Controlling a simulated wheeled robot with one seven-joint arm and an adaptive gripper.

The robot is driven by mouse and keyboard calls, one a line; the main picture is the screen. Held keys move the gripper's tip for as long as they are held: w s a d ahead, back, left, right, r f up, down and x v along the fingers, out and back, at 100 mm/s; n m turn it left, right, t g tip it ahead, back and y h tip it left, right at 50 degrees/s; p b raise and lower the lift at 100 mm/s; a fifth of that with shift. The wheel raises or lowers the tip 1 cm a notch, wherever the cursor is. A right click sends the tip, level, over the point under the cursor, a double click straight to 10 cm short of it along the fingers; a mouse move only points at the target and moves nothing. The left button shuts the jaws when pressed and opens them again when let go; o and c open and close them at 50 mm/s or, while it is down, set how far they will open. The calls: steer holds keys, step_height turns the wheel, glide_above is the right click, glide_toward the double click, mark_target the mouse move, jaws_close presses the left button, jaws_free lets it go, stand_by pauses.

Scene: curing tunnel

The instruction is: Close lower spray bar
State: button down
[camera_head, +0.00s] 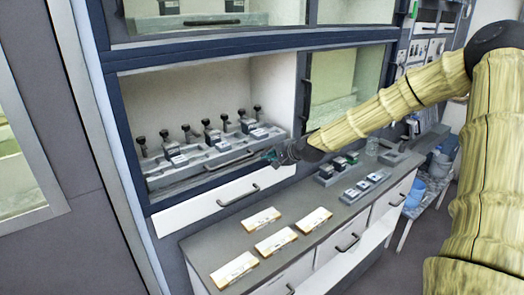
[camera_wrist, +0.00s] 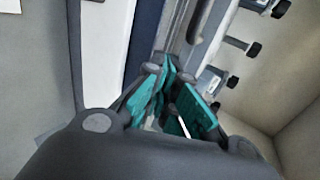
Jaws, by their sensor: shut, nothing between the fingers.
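The open cabinet bay (camera_head: 270,85) holds a long grey rack (camera_head: 165,180) with several black-knobbed valves or clamps standing along it. A long bar handle (camera_head: 213,168) runs along the rack's front edge. I cannot tell for sure which part is called the lower spray bar. My gripper (camera_head: 272,156) is at the right end of the rack's front, close to the bar. In the wrist view its teal fingers (camera_wrist: 178,90) are shut, with the grey rack edge (camera_wrist: 192,30) just beyond. Whether they touch the bar is hidden.
Below is a white drawer (camera_head: 200,207) with a dark handle. A grey counter (camera_head: 215,245) carries several pale cards (camera_head: 275,241) and small grey-black blocks (camera_head: 365,185). An upper bay with a glass panel (camera_head: 350,12) is above. Blue tubs (camera_head: 414,192) stand at right.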

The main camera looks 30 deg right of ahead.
mark_target(257, 144)
steer(key=w+p, duration=0.1)
steer(key=w, duration=0.1)
steer(key=w+p, duration=0.1)
steer(key=w, duration=0.1)
steer(key=shift+w+a+f, duration=0.2)
steer(key=shift+w, duration=0.15)
stand_by(0.4)
steer(key=shift+w+f, duration=0.15)
steer(key=shift+w, duration=0.05)
steer(key=w+b, duration=0.3)
steer(key=w, duration=0.1)
steer(key=shift+w+a+b, duration=0.2)
steer(key=shift+w+b, duration=0.1)
steer(key=shift+b, duration=0.05)
steer(key=shift+w+r, duration=0.1)
steer(key=shift+r, duration=0.2)
